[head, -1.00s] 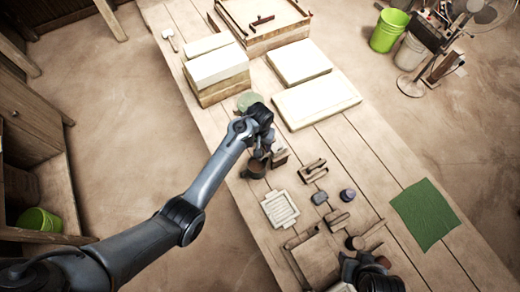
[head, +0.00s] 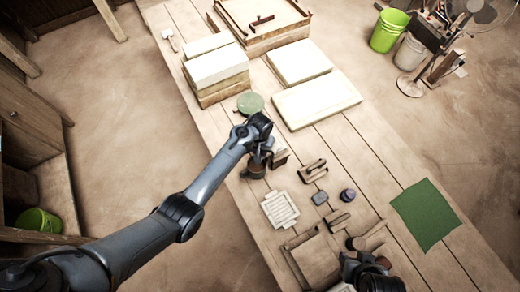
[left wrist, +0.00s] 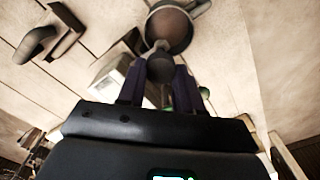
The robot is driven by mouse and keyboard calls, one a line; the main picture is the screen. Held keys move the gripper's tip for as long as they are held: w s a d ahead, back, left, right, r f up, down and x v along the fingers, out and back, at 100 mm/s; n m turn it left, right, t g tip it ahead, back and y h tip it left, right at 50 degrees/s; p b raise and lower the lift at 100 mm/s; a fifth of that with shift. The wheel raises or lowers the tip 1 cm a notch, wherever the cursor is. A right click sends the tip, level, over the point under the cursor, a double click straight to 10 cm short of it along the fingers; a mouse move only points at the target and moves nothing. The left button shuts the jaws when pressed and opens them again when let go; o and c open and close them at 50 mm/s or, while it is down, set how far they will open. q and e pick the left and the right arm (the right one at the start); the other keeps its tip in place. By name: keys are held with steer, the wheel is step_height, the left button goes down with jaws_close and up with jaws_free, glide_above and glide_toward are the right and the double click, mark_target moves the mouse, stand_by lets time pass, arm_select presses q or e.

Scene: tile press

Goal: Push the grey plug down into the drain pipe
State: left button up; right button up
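A dark grey rounded plug (left wrist: 160,66) sits between the fingers of my left gripper (left wrist: 160,82) in the left wrist view. The fingers appear closed on its sides. Just beyond it is a brown round open pipe (left wrist: 170,27), its mouth partly overlapped by the plug. I cannot tell whether the plug touches or enters it. In the head view my left gripper (head: 257,150) is over the brown pipe (head: 254,171), near the table's left edge, and hides the plug. My right gripper (head: 352,265) is low in the head view, its fingers unclear.
A small box-like block (head: 279,157) stands just right of the pipe. A white ridged tile (head: 280,209), a handled wooden tool (head: 312,170) and a purple-topped jar (head: 348,195) lie nearby. A green disc (head: 250,103) lies behind. The green mat (head: 425,214) is bare.

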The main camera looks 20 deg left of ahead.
arm_select(q)
jaws_close()
steer(key=shift+f, duration=0.1)
step_height(320, 180, down, 2)
steer(key=shift+f+b, duration=0.25)
steer(key=shift+b, duration=0.25)
steer(key=o, duration=0.6)
jaws_free()
steer(key=shift+r, duration=0.1)
steer(key=shift+r, duration=0.55)
step_height(320, 180, up, 9)
steer(key=shift+f+p, duration=0.2)
steer(key=shift+p, duration=0.2)
steer(key=shift+r, duration=0.55)
